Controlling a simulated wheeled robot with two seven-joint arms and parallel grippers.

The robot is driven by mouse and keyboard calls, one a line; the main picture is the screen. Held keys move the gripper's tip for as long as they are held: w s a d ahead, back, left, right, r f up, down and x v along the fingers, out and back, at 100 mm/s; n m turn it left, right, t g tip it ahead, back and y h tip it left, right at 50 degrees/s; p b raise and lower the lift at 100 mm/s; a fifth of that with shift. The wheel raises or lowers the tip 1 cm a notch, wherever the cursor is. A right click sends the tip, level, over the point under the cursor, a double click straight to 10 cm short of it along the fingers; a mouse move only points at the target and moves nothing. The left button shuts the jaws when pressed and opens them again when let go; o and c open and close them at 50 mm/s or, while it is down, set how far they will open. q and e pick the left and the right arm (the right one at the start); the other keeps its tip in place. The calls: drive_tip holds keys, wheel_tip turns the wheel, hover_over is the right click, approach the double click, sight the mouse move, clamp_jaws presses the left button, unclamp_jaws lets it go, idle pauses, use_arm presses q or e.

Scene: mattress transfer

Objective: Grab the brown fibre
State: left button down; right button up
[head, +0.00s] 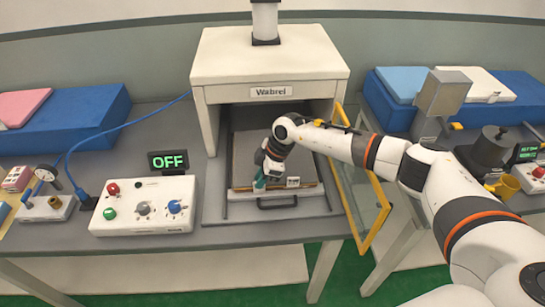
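My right gripper (261,183) reaches down into the open front of the white machine marked "Wabrel" (270,48). Its teal fingertips are at the front edge of a stack on the pulled-out tray (240,212). A thin brown strip (308,190) shows along that front edge; it looks like the edge of the brown fibre, below a grey-brown flat surface (245,150). The fingertips overlap this edge in the picture, but I cannot tell whether they grip it. The wrist hides part of the stack. My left gripper is out of view.
The yellow-framed door (376,232) stands open right of the tray, close to my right arm. Blue blocks with coloured sheets lie left (80,120) and right (385,107).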

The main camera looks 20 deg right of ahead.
drive_tip(key=shift+s+f, duration=0.1)
drive_tip(key=shift+s, duration=0.05)
clamp_jaws()
